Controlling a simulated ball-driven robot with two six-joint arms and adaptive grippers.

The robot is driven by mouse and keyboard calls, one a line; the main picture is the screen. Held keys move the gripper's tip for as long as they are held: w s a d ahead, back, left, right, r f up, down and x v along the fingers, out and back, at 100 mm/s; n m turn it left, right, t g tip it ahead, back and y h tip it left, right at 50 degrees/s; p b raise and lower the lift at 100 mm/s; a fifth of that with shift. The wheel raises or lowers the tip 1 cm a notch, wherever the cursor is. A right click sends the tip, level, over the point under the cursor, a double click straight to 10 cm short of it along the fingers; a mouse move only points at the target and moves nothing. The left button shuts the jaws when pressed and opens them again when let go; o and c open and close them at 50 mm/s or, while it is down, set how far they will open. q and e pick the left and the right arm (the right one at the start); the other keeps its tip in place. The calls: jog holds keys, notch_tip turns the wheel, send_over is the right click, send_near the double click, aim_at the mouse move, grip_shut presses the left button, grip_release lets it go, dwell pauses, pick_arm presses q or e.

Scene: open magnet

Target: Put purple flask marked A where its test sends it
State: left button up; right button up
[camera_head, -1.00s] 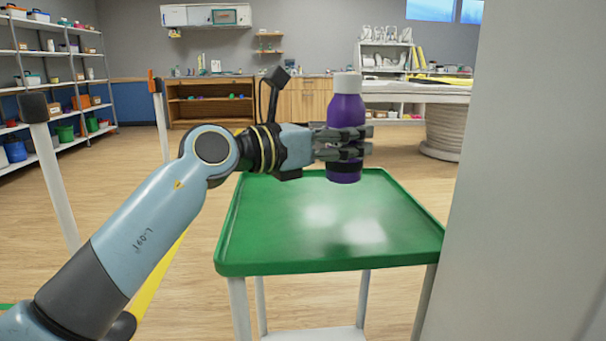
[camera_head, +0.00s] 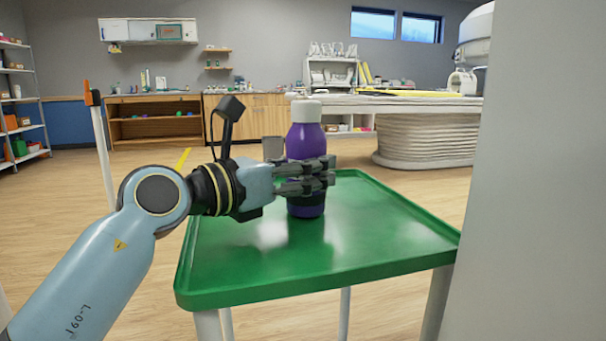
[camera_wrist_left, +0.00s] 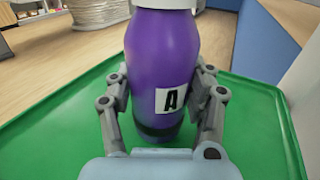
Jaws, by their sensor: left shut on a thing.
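The purple flask (camera_head: 306,143) has a white cap and a dark band near its base. In the left wrist view the flask (camera_wrist_left: 163,60) shows a white label with a black A. My left gripper (camera_head: 318,178) is shut around the flask's body, and its fingers (camera_wrist_left: 163,105) press on both sides of it. The flask is upright over the green tray table (camera_head: 400,243); I cannot tell whether its base touches the tray. My right gripper is not in view.
A pale wall or panel (camera_head: 535,180) blocks the right side. A white post with an orange top (camera_head: 98,140) stands at left. A scanner bed (camera_head: 420,103) is at the back right. The tray is otherwise bare.

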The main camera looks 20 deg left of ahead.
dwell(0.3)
pick_arm(q)
jog(key=o, duration=1.4)
jog(key=shift+c, duration=0.2)
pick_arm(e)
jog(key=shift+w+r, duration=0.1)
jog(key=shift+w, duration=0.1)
pick_arm(q)
jog(key=shift+s+r, duration=0.1)
jog(key=p+v, duration=0.3)
jog(key=v, duration=0.7)
jog(key=shift+s+a, duration=0.2)
jog(key=shift+s, duration=0.15)
jog(key=shift+s+a, duration=0.25)
jog(key=shift+s, duration=0.25)
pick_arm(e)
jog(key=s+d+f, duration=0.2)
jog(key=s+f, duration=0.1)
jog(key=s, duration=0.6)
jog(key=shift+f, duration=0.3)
pick_arm(q)
jog(key=shift+r, duration=0.1)
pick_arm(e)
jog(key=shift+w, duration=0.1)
